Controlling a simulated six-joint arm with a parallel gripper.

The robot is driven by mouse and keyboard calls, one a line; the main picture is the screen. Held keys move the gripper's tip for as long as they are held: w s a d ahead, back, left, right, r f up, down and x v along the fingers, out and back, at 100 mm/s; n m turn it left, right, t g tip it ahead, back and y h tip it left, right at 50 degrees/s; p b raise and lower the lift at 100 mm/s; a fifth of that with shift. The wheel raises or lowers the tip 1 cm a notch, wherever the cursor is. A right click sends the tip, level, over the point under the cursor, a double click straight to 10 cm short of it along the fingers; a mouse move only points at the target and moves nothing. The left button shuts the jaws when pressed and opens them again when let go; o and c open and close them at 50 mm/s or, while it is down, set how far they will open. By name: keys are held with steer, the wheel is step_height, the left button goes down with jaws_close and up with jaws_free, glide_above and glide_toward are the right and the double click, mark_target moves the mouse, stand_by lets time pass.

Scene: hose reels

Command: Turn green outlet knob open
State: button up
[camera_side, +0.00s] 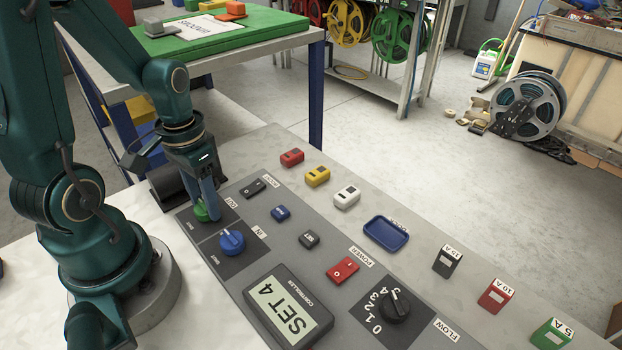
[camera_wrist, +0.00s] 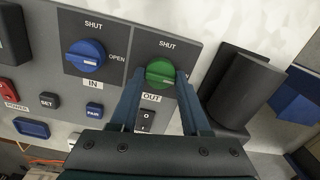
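The green outlet knob (camera_wrist: 161,72) is round, with a pale line on its face. It sits on a grey panel between the SHUT and OUT labels in the wrist view. My gripper (camera_wrist: 161,82) reaches to it, with one blue finger on each side and a gap between the fingers. Whether the fingers press on the knob cannot be told. In the side view my gripper (camera_side: 204,203) points down over the knob (camera_side: 201,213), which is mostly hidden by the fingers.
A blue IN knob (camera_wrist: 87,60) is close beside the green one. A black rocker switch (camera_wrist: 147,120) lies near the fingers, and a dark cylinder (camera_wrist: 245,85) stands on the other side. The controller display (camera_side: 287,309) reads SET 4. A green-topped table (camera_side: 255,38) stands behind.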

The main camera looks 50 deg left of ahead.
steer(key=o, duration=0.4)
steer(key=shift+r, duration=2.55)
steer(key=shift+w+d+r, duration=0.15)
steer(key=shift+d, duration=0.05)
steer(key=d+r+t, duration=0.2)
steer(key=d, duration=0.1)
steer(key=d+r+m+t, duration=0.1)
steer(key=d+r, duration=0.1)
steer(key=r, duration=0.1)
steer(key=d+r+m+t, duration=0.1)
steer(key=d+r+t, duration=0.1)
steer(key=d+r, duration=0.1)
steer(key=shift+s+d+r+t, duration=0.1)
steer(key=shift+s+d+t, duration=0.15)
steer(key=shift+d+t, duration=0.1)
